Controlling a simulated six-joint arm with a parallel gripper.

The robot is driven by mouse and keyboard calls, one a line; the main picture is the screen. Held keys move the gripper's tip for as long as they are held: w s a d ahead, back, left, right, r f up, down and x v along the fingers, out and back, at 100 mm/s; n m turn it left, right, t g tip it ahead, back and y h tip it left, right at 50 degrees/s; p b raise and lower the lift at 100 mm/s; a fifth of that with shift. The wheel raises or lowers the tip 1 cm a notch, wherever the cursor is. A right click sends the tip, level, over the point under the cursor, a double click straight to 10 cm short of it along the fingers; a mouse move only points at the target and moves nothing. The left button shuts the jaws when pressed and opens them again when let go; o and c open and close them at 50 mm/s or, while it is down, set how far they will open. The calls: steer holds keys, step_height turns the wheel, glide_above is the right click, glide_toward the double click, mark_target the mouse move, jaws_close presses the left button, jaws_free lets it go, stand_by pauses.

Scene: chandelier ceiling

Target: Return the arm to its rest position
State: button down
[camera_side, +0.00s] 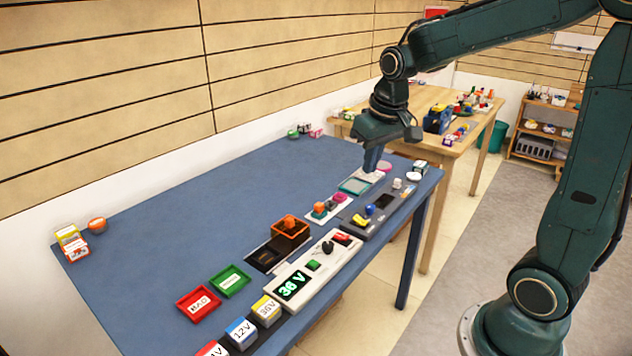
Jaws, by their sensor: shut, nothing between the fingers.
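My gripper (371,163) points down above the far right part of the blue table (170,215). Its fingers are shut with nothing between them. The fingertips are close to a pale tray with a teal pad (355,186); I cannot tell whether they touch it. My arm reaches in from the right, with its upper link raised and bent down at the wrist.
The table's left middle is clear. A wooden table (425,100) stands behind.

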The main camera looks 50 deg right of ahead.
steer(key=s+a+r+n+t, duration=0.1)
steer(key=s+a, duration=0.3)
steer(key=s, duration=0.4)
steer(key=s+a+r+n+t, duration=0.2)
steer(key=s+a, duration=0.3)
steer(key=s, duration=0.3)
steer(key=shift+s+a+r+y, duration=0.15)
steer(key=shift+s+r+y, duration=0.15)
steer(key=shift+r, duration=0.2)
steer(key=shift+w, duration=0.15)
